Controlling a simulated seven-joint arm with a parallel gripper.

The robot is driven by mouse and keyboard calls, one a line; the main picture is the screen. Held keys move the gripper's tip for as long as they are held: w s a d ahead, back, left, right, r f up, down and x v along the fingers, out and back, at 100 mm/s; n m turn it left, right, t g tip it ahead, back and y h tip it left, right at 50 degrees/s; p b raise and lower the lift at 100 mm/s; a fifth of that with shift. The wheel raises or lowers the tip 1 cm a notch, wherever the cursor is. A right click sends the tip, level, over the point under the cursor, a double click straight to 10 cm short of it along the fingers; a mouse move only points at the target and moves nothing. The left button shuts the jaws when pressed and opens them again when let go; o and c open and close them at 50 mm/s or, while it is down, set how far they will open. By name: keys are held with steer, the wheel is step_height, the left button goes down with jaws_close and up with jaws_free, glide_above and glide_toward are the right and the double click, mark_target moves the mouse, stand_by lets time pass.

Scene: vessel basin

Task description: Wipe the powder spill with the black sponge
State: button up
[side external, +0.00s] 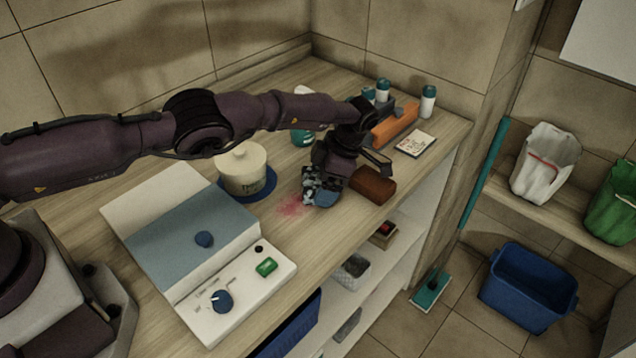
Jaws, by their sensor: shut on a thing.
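A pinkish-red powder spill (292,208) lies on the wooden counter (285,265), left of my gripper. My gripper (326,183) points down over the counter just right of the spill. It is shut on a dark block with a black-and-pale speckled side and a blue-grey part, which I take for the black sponge (327,199). The sponge is low, at or just above the counter, beside the powder. I cannot tell whether it touches the surface. Its far side is hidden by my gripper.
A brown block (373,186) lies close right of my gripper. A lidded cream pot (242,169) stands left on a blue mat. A white device with knobs (233,303) is front left. Bottles (428,101), an orange-and-grey item (396,126) and a card (415,144) are behind.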

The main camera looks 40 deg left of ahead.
mark_target(291, 212)
steer(key=shift+r, duration=0.1)
steer(key=shift+s, duration=0.6)
steer(key=shift+s+f, duration=0.15)
steer(key=shift+s, duration=1.6)
steer(key=shift+s+f, duration=0.15)
steer(key=shift+s, duration=1.55)
steer(key=shift+s+r, duration=0.15)
steer(key=shift+s, duration=1.6)
steer(key=shift+a, duration=0.3)
steer(key=shift+w+a+r, duration=0.1)
steer(key=shift+w, duration=0.05)
steer(key=shift+w+r, duration=0.1)
steer(key=shift+w, duration=1.75)
steer(key=shift+w+f, duration=0.15)
steer(key=shift+w, duration=1.8)
steer(key=shift+w+f, duration=0.15)
steer(key=shift+w, duration=1.75)
